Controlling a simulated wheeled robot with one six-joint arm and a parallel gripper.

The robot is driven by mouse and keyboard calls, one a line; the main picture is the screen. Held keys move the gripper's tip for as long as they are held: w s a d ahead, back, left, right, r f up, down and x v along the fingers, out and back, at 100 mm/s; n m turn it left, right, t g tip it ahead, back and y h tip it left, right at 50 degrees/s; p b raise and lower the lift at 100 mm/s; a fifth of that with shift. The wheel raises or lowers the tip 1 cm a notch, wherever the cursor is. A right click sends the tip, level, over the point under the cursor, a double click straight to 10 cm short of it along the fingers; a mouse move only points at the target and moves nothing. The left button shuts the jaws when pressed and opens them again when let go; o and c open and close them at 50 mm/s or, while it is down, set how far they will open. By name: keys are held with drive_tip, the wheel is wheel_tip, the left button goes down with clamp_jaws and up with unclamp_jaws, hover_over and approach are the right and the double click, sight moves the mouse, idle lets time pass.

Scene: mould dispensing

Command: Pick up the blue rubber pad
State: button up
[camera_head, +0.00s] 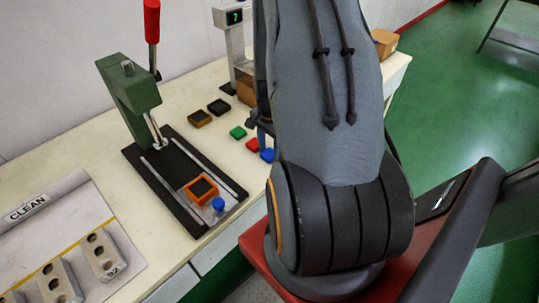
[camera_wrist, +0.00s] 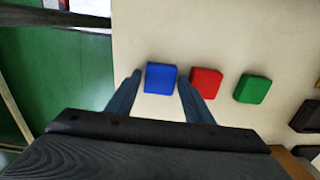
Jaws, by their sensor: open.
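The blue rubber pad (camera_wrist: 160,77) lies flat on the cream bench top, a small rounded square. It also shows in the head view (camera_head: 268,155), close beside my arm. My gripper (camera_wrist: 157,80) is open in the wrist view, with one finger on each side of the blue pad. I cannot tell how high the fingertips are above the bench. A red pad (camera_wrist: 206,82) lies just right of the blue one, close to the right finger. A green pad (camera_wrist: 252,88) lies further right. In the head view my arm hides most of my gripper.
A green press (camera_head: 130,95) with a red-handled lever stands on a dark base holding an orange mould (camera_head: 201,190). Dark blocks (camera_head: 218,107) and a display post (camera_head: 233,40) stand behind the pads. The bench edge is near the blue pad, with green floor beyond.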

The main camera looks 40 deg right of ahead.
drive_tip(key=c, duration=0.8)
drive_tip(key=shift+r, duration=0.15)
